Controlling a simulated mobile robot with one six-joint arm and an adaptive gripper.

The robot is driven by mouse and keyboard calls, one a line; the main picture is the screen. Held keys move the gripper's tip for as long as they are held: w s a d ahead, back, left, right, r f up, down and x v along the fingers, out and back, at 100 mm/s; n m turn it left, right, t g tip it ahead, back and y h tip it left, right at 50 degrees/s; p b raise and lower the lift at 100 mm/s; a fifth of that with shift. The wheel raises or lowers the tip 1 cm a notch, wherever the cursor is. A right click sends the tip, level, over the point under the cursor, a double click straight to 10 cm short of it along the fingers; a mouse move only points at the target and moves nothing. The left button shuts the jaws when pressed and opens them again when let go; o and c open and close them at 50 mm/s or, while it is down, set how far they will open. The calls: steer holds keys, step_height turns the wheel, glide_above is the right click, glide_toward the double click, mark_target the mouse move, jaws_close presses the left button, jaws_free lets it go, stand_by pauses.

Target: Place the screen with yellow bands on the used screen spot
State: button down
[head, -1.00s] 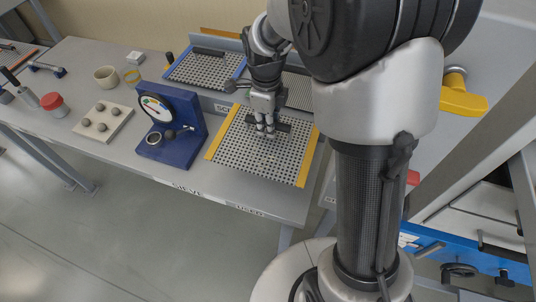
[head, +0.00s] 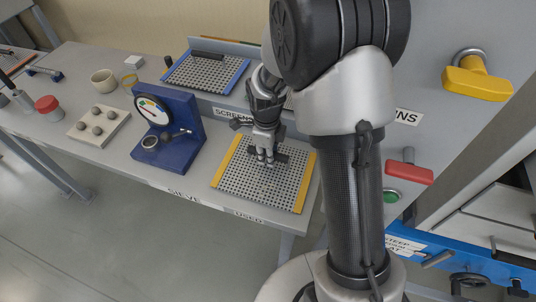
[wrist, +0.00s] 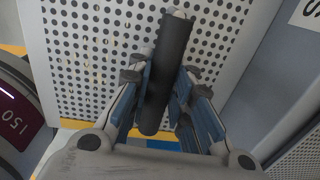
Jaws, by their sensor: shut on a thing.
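The screen with yellow bands (head: 262,190) is a pale perforated plate with a yellow band along each side and a dark bar handle. In the head view it is at the front right of the bench, just behind the label USED (head: 249,217), which marks the used screen spot. My gripper (head: 267,161) is above its middle, shut on the handle. In the wrist view the dark handle (wrist: 167,75) lies between my blue-padded fingers. The plate looks level and at or very close to the bench top; I cannot tell whether it touches. The spot's surface is hidden beneath it.
A blue stand with a gauge (head: 170,125) is close to the left of the screen. A screen with blue bands (head: 205,73) lies behind. A tray of several grey balls (head: 98,125) is further left. A red handle (head: 408,172) is on the right.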

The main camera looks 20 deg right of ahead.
steer(key=c, duration=1.4)
jaws_free()
steer(key=shift+c, duration=0.2)
steer(key=r+p, duration=0.1)
steer(key=r, duration=0.2)
steer(key=r+p, duration=0.1)
steer(key=r, duration=0.3)
steer(key=r+p, duration=0.1)
steer(key=r, duration=0.3)
steer(key=shift+s+a, duration=0.2)
steer(key=shift+s, duration=0.05)
steer(key=s+r+n+t, duration=0.2)
steer(key=s+r+n, duration=0.9)
steer(key=r+n, duration=0.15)
steer(key=s+a+r+n+t, duration=0.1)
steer(key=s+r+n+t, duration=0.1)
steer(key=s+n, duration=1)
steer(key=shift+r+n+p, duration=0.35)
steer(key=shift+r+p, duration=0.05)
steer(key=shift+r, duration=0.15)
